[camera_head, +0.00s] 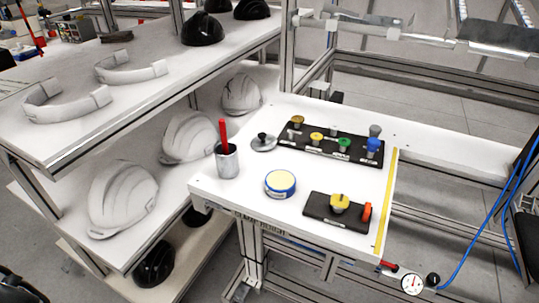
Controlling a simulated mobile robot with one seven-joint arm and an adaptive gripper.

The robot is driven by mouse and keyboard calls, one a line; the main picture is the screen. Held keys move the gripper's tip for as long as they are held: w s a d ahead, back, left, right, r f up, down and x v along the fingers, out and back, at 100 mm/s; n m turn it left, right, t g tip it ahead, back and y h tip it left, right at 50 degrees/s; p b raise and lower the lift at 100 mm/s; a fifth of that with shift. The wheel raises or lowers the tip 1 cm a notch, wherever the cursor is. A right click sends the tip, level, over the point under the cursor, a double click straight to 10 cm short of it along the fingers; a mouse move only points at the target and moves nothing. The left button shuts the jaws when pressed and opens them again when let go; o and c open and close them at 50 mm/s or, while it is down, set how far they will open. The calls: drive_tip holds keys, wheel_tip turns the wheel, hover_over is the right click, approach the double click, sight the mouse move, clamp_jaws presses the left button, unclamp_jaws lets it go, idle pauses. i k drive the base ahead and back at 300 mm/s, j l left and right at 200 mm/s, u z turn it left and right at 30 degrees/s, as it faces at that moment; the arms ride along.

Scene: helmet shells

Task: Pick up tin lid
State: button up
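A round grey metal lid with a dark knob (263,142) lies on the white work table (240,195), near its back left edge. It sits just behind and right of a grey metal tin (228,163), which stands upright with a red handle (223,133) sticking out of it. A low round can with a white top and a blue and yellow side (280,184) stands in front of the lid. The view does not settle whether the lid belongs to the tin. My gripper is not in view.
A long black block with coloured knobs (330,143) lies right of the lid. A smaller black block with a yellow knob (337,210) is at the front right. White helmet shells (122,198) fill shelves at left. A gauge (411,283) is beyond the front edge.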

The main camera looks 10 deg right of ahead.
sight(264, 141)
drive_tip(key=k+l+u, duration=0.15)
drive_tip(key=l, duration=0.3)
drive_tip(key=k+l+u, duration=0.2)
drive_tip(key=l, duration=0.2)
drive_tip(key=k+l+u, duration=0.15)
drive_tip(key=l, duration=0.2)
drive_tip(key=k+l+u, duration=0.2)
drive_tip(key=i+l, duration=0.1)
drive_tip(key=i, duration=0.6)
drive_tip(key=i+l, duration=0.1)
drive_tip(key=i, duration=0.6)
